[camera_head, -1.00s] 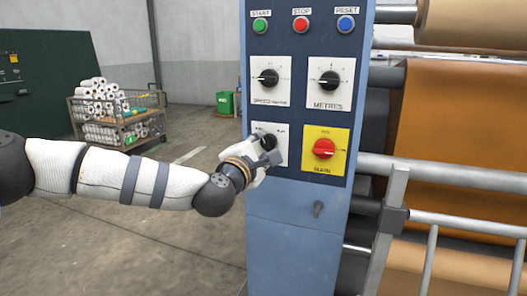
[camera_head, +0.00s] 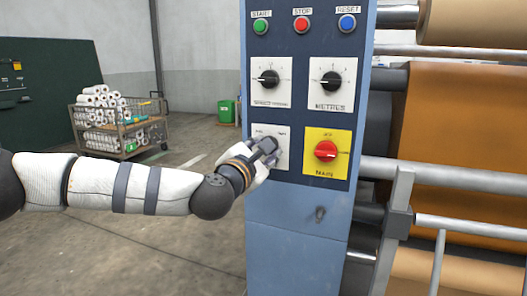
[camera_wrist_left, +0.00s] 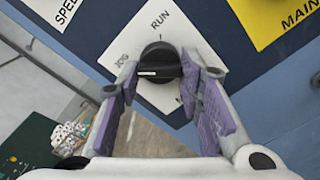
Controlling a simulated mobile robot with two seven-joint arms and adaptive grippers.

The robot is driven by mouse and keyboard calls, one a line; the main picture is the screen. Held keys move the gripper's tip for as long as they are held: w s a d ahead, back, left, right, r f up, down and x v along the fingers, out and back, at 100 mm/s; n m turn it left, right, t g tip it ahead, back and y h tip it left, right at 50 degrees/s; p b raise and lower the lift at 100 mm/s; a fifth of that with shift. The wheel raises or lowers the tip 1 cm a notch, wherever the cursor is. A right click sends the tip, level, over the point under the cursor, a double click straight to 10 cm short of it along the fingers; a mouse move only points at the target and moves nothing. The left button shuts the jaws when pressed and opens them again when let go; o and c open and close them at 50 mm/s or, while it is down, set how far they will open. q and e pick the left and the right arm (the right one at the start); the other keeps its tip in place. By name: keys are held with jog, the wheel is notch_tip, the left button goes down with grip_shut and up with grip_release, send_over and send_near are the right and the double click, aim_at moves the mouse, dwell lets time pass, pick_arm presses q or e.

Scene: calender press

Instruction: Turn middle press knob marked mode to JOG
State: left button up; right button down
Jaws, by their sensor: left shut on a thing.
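The black mode knob (camera_wrist_left: 160,62) sits on a white plate (camera_wrist_left: 141,38) with JOG and RUN labels. In the left wrist view its white pointer line faces left, towards the JOG side. My left gripper (camera_wrist_left: 161,70) is shut on the knob, with one purple-padded finger on each side. In the head view the gripper (camera_head: 266,150) is at the lower left white plate (camera_head: 284,155) of the blue press panel, and it hides most of the knob. My right gripper is in neither view.
The red MAIN switch (camera_head: 326,151) on its yellow plate is just right of the gripper. Speed (camera_head: 268,79) and METRES (camera_head: 331,80) knobs are above, under START, STOP and RESET buttons. Rollers and rails (camera_head: 440,170) stand to the right. A cart of rolls (camera_head: 115,125) stands far left.

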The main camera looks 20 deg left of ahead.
pick_arm(q)
jog(key=o, duration=1.2)
jog(key=s, duration=1.2)
jog(key=shift+a, duration=0.2)
